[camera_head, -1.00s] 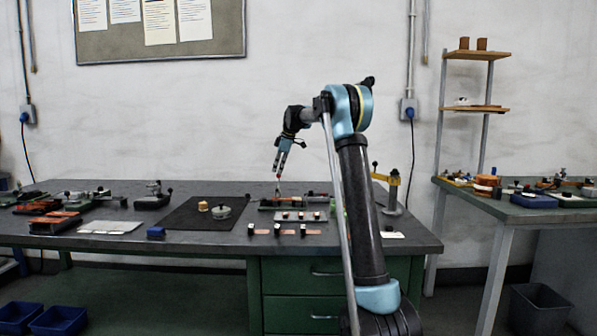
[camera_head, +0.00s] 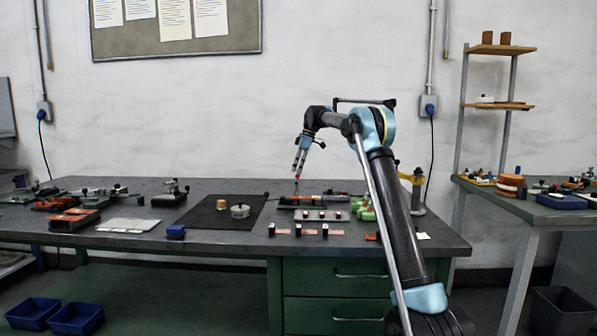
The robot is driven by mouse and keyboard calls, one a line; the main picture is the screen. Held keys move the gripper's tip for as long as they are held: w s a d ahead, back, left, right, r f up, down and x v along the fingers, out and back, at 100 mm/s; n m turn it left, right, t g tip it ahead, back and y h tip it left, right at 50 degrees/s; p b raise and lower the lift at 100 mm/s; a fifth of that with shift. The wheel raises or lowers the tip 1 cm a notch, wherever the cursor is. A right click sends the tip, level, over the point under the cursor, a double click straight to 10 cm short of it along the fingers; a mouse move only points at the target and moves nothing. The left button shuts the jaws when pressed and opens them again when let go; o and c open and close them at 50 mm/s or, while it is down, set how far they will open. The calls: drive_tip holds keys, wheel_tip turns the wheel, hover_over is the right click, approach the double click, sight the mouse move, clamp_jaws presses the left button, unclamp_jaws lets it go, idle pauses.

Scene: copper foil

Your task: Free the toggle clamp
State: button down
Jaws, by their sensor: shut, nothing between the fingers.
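A fixture with a dark green base (camera_head: 312,202) lies on the workbench (camera_head: 190,252), with metal and orange parts on top. A thin upright piece with a red tip (camera_head: 297,181) shows at its left end; it looks like the toggle clamp's lever, but it is too small to be sure. My gripper (camera_head: 298,170) points down just above this red tip, its fingers shut and empty. Whether the fingertips touch the tip cannot be told.
A pale plate with several small pieces (camera_head: 318,216) lies in front of the fixture. Green parts (camera_head: 363,209) and a yellow-topped stand (camera_head: 416,190) are to its right. A black mat (camera_head: 207,218) with a round grey pot (camera_head: 240,211) lies to the left.

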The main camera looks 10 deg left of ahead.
drive_tip(key=shift+s+f, duration=0.2)
drive_tip(key=shift+s, duration=0.5)
drive_tip(key=shift+d+r, duration=0.1)
drive_tip(key=w+v, duration=0.1)
drive_tip(key=v, duration=1.2)
drive_tip(key=shift+w+r, duration=0.2)
drive_tip(key=shift+r, duration=0.05)
